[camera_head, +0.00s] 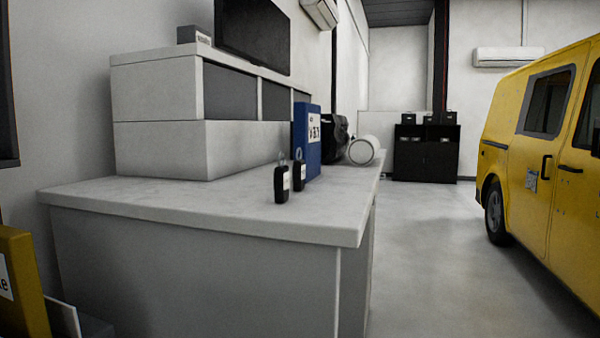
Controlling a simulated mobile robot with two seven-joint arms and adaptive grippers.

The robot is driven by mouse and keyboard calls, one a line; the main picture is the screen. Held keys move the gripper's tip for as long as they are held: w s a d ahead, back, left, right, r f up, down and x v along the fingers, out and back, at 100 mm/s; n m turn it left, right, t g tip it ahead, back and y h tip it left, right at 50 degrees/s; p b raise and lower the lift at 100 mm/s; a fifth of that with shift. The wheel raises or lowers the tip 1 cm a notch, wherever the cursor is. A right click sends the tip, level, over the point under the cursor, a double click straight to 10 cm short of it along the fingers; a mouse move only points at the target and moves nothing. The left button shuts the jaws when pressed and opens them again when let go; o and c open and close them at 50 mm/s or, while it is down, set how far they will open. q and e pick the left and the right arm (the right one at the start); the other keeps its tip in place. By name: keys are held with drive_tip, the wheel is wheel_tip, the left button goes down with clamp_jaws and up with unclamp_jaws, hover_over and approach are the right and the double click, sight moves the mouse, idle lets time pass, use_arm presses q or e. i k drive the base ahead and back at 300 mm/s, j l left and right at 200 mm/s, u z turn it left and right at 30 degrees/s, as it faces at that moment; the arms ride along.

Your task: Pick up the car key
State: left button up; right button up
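Two small black car keys with metal rings and pale labels stand on the grey counter (180,200). Neither of my grippers shows in the head view, and nothing touches the keys.
A white shelf unit (155,130) with a dark screen (252,35) stands at the back of the counter. A white roll (361,150) lies beyond the binder. A yellow van (545,150) is at the right. Open floor (440,270) lies between. A yellow object (20,280) is at lower left.

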sight(299, 164)
drive_tip(key=i+l+u, duration=0.15)
drive_tip(key=l+u, duration=0.15)
drive_tip(key=l, duration=0.25)
drive_tip(key=i+l+u, duration=0.15)
drive_tip(key=l+u, duration=0.15)
drive_tip(key=l, duration=0.25)
drive_tip(key=l+u, duration=0.3)
drive_tip(key=l, duration=0.25)
